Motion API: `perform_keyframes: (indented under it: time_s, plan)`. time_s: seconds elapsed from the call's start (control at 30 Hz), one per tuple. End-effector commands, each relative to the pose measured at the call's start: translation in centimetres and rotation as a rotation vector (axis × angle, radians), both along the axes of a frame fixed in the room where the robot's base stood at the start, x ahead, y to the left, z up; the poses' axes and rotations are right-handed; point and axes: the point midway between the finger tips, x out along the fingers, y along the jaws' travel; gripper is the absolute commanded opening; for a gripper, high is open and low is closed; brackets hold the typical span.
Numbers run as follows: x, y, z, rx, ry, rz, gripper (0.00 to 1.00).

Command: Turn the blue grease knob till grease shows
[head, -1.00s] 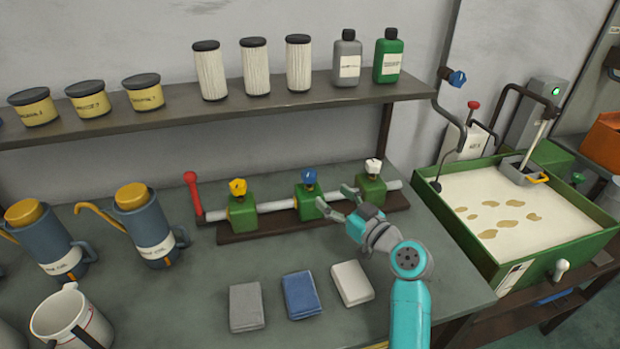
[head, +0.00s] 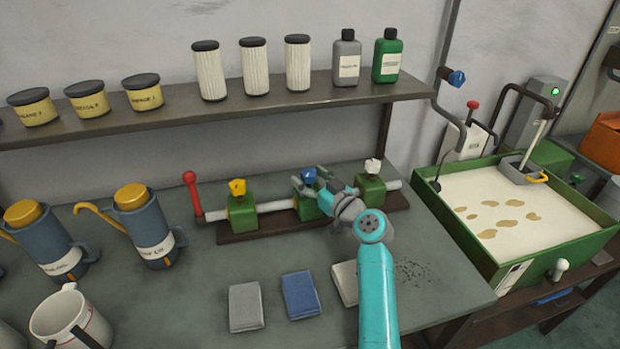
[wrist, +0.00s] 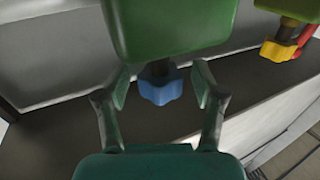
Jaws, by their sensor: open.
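The blue grease knob (head: 309,175) sits on top of the middle green block (head: 304,208) of the manifold on the bench. My gripper (head: 312,182) is at this knob. In the wrist view the blue knob (wrist: 160,86) lies between the two open fingers of my gripper (wrist: 160,92), with a gap visible on each side. The fingers do not appear to touch it. The yellow knob (head: 237,187) is on the left block and the white knob (head: 373,166) on the right block. I see no grease at the blue knob; my gripper partly hides its block.
A red-handled lever (head: 192,190) stands at the manifold's left end. Folded grey (head: 246,307), blue (head: 300,295) and white (head: 344,283) cloths lie in front. Dark specks (head: 412,272) mark the bench at right. A shelf (head: 150,122) with filters and bottles runs behind. Blue-grey oil cans (head: 152,235) stand left.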

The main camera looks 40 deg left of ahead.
Motion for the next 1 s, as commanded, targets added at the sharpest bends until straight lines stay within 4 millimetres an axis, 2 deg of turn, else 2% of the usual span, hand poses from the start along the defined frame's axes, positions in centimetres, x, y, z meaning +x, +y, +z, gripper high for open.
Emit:
perform_keyframes:
  time_s: [0.03, 0.27, 0.47, 0.8, 1.0]
  plan:
    - [-0.01, -0.01, -0.01, 0.0, 0.0, 0.0, 0.66]
    - [-0.02, -0.02, -0.01, 0.0, 0.0, 0.0, 0.09]
    - [0.07, -0.02, -0.03, -0.002, 0.002, 0.019, 0.08]
    - [0.22, 0.01, -0.01, -0.001, 0.002, 0.241, 0.08]
    - [0.16, -0.04, -0.04, -0.001, 0.001, 0.29, 0.08]
